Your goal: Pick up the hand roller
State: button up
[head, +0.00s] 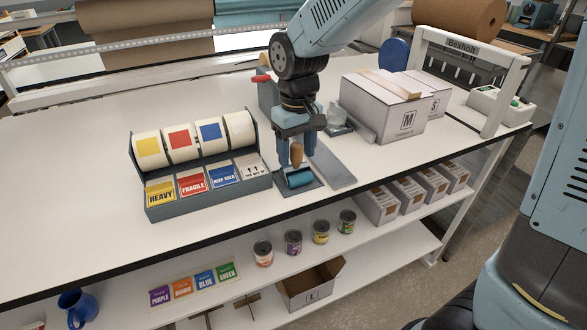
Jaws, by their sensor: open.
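The hand roller (299,179) has a blue cylinder and a wooden handle (296,154) that stands up. It rests on a dark flat plate (312,184) near the front edge of the white table, right of the label dispenser. My gripper (296,162) points down over it from above. Its fingers are open, one on each side of the wooden handle. I cannot tell whether a finger touches the handle. Part of the handle's top is hidden by my gripper.
A label dispenser (155,210) stands close on the left. A grey flat strip (334,168) lies just right. Boxes marked M (384,106) and S stand behind to the right, near a white frame (505,95). The table's left side is clear. Cans (263,254) stand on the shelf below.

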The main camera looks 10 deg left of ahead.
jog(key=shift+f, duration=1.05)
grip_shut()
